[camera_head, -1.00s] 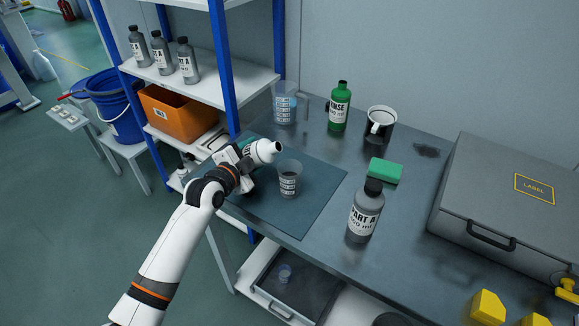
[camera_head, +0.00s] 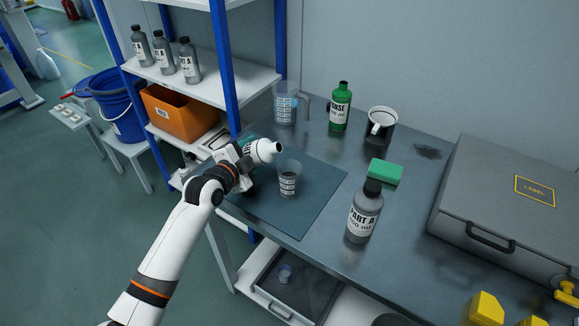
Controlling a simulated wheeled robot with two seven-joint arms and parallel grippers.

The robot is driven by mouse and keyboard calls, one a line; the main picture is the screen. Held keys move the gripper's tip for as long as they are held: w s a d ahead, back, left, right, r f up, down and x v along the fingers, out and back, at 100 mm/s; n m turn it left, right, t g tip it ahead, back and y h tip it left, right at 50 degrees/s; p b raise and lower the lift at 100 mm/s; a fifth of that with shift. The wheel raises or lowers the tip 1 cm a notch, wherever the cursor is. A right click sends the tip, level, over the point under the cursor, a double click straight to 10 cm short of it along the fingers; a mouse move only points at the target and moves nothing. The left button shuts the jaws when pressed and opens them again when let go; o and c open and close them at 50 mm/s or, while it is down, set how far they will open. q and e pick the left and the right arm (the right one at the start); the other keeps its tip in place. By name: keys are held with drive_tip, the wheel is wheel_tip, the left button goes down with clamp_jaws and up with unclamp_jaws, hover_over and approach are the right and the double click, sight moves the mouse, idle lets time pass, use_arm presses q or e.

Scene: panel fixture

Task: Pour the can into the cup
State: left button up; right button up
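My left gripper (camera_head: 245,158) is closed around a white can or bottle (camera_head: 263,150) with black lettering, partly hidden by the gripper. The can is tipped over to the right, and its dark open end is above and just left of the cup's rim. A clear cup (camera_head: 289,180) with printed marks stands upright on the dark mat (camera_head: 315,205). Its inside looks dark; I cannot tell how full it is. No stream between can and cup is visible. My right gripper is not in view.
Behind the cup stand a larger jug (camera_head: 285,103), a green bottle (camera_head: 339,107) and a dark mug (camera_head: 380,127). A green sponge (camera_head: 385,172) and a grey PART A bottle (camera_head: 364,213) are to the right. A grey case (camera_head: 510,200) fills the right side. A shelf post (camera_head: 224,70) rises behind my arm.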

use_arm(q)
drive_tip(key=shift+d+r, duration=0.15)
drive_tip(key=shift+r, duration=0.05)
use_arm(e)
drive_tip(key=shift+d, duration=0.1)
use_arm(q)
drive_tip(key=shift+a, duration=0.2)
drive_tip(key=shift+d+r, duration=0.1)
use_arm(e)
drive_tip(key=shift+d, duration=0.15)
use_arm(q)
drive_tip(key=shift+w+m, duration=0.1)
drive_tip(key=shift+m, duration=0.2)
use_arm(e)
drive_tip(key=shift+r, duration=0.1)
use_arm(q)
drive_tip(key=shift+r, duration=0.1)
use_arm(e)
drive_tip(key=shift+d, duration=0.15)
use_arm(q)
drive_tip(key=shift+a, duration=0.2)
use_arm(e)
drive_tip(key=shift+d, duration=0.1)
use_arm(q)
drive_tip(key=shift+d, duration=0.1)
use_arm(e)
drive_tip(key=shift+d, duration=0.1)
